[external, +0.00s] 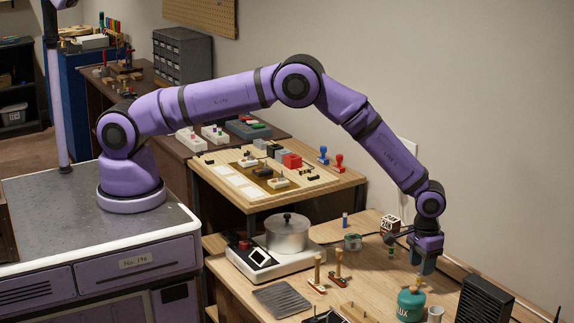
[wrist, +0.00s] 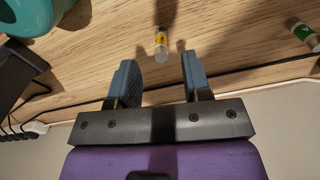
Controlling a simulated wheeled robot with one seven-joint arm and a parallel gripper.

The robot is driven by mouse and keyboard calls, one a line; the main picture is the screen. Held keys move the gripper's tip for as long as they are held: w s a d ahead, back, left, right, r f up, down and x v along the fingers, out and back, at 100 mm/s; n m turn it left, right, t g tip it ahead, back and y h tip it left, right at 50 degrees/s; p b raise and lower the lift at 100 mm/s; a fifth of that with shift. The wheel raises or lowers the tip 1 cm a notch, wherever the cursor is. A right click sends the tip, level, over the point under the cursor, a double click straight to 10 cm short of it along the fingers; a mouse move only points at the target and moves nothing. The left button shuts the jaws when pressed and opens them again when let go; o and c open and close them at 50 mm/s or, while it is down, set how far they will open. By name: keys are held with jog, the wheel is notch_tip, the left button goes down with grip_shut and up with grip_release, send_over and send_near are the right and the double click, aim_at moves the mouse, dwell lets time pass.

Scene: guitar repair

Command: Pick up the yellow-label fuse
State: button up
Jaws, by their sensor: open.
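The yellow-label fuse (wrist: 161,42) is a small cylinder with a yellow band and a pale end cap, on the wooden table in the wrist view. It lies ahead of the gap between my fingers, roughly centred, and the fingers do not touch it. In the external view my gripper (external: 402,252) hangs low over the right part of the bench.
A green-label fuse (wrist: 304,36) lies to the right in the wrist view. A green canister (external: 411,303) stands close to my gripper, with a white cup (external: 435,314) and a black slatted box (external: 485,300) nearby. A dark cable (wrist: 262,66) runs along the table's edge by the wall.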

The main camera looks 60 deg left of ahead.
aim_at(419, 279)
jog(key=shift+a+f, duration=0.1)
jog(key=shift+f, duration=2.6)
jog(key=shift+c, duration=0.4)
grip_shut()
